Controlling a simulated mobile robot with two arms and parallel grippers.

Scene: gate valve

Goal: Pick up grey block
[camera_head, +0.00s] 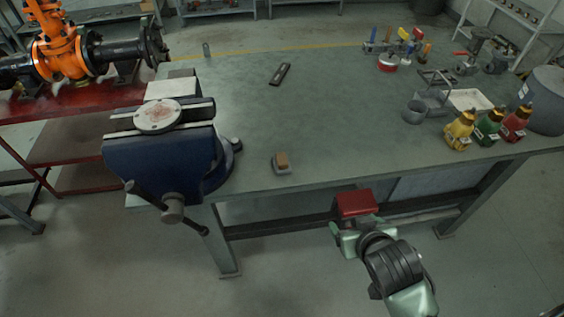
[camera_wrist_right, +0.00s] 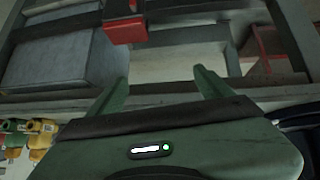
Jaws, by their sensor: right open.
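A small grey block (camera_head: 283,170) with a brown top (camera_head: 282,158) sits on the workbench (camera_head: 320,120) near its front edge, right of the blue vise. It cannot be made out in the right wrist view. My right gripper (camera_head: 357,223) is in front of the bench, below the tabletop's front edge, to the right of the block and well apart from it. In the right wrist view its two fingers (camera_wrist_right: 161,78) are spread with nothing between them. My left gripper is not in view.
A blue vise (camera_head: 160,155) with a round plate stands at the bench's left corner, its handle jutting forward. A red box-like thing (camera_head: 357,203) shows just beyond my right gripper. Bottles (camera_head: 488,128) stand at the right. The bench middle is mostly clear around a dark bar (camera_head: 280,74).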

